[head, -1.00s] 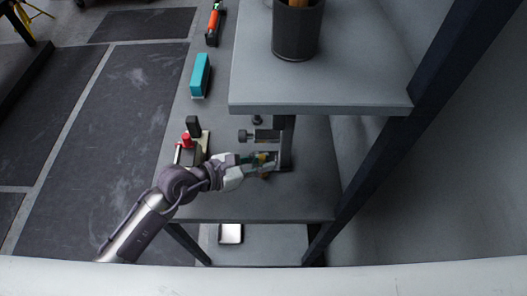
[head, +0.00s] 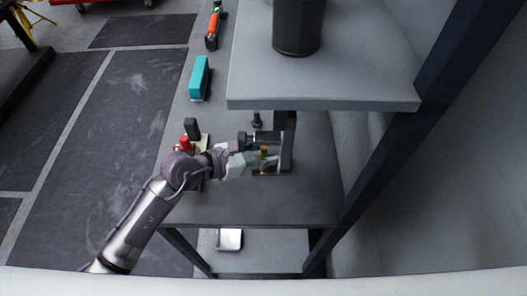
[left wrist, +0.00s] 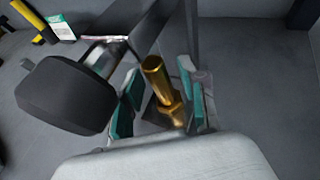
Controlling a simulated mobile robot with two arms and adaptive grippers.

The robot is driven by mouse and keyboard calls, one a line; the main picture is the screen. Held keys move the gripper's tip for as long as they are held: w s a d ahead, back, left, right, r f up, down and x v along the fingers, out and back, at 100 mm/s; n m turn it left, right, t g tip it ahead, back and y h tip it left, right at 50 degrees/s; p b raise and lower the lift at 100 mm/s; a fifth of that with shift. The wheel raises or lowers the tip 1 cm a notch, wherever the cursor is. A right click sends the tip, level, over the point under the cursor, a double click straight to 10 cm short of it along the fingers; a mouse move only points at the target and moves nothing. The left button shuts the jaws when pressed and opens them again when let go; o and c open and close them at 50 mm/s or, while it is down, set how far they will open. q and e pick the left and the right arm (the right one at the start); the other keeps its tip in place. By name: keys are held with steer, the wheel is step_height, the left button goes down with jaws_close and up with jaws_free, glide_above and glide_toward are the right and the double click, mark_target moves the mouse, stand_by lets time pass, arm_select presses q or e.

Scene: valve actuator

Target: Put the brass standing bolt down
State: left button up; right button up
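The brass bolt (head: 264,152) stands upright beside the dark post of a metal clamp-like fixture (head: 287,145) on the workbench. In the left wrist view the brass bolt (left wrist: 157,80) rises between two teal-padded fingers. My left gripper (head: 252,159) comes in from the left, low over the bench. In the left wrist view its fingers (left wrist: 162,104) are spread, with gaps showing beside the bolt. The bolt's foot is partly hidden, so its exact seat is hard to tell. My right gripper is not in view.
A dark rounded knob (left wrist: 68,95) of the fixture is close to the left finger. A red-and-black clamp (head: 190,135) is by my forearm. A teal block (head: 200,77) lies farther back. A grey shelf (head: 320,88) overhangs the bench. The bench front is clear.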

arm_select(q)
steer(key=shift+a+r, duration=0.1)
steer(key=shift+r, duration=0.05)
steer(key=b+v, duration=0.2)
steer(key=v, duration=0.8)
steer(key=shift+s+a, duration=0.2)
steer(key=shift+a, duration=0.1)
steer(key=shift+s+a+r, duration=0.3)
steer(key=shift+a+r, duration=0.15)
